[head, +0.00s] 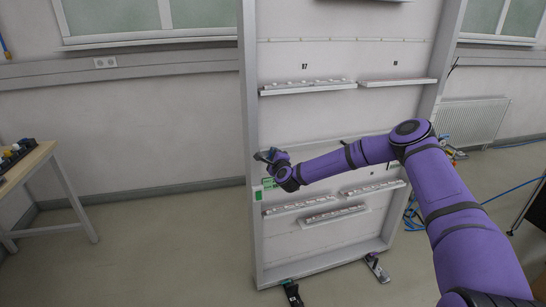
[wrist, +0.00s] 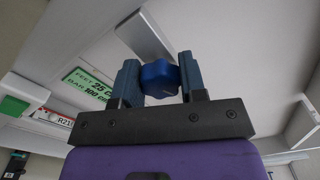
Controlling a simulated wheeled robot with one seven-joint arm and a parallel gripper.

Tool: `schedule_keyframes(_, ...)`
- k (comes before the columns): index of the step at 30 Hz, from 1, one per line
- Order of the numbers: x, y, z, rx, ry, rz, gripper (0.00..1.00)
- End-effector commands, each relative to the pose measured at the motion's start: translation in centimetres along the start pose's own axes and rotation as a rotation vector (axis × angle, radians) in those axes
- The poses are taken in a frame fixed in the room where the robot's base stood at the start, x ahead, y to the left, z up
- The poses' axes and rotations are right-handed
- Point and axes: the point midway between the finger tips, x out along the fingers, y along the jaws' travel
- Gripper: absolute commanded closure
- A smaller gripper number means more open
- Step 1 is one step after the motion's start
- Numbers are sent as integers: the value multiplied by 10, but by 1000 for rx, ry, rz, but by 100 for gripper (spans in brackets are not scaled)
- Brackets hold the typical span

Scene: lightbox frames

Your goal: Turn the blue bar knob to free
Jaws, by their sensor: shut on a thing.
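The blue bar knob (wrist: 159,79) sits between the two dark blue-grey fingers of my gripper (wrist: 157,70) in the wrist view. The fingers are shut on the knob, one on each side of it. The knob's base is hidden behind the fingers and the black gripper body. In the head view my gripper (head: 269,157) is at the left upright of the white frame, about mid-height. The knob itself cannot be made out there.
A green label (wrist: 92,88) with text is on the white panel beside the knob. The white frame (head: 250,130) carries several shelves of small white parts, including an upper shelf (head: 308,88). A wooden table (head: 30,165) stands at the far left. The floor (head: 160,235) between is clear.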

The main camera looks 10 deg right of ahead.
Motion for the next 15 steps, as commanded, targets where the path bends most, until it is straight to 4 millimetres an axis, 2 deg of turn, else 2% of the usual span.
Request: schedule_keyframes(15, 1, 0, 3, -494, -4, -4, 85)
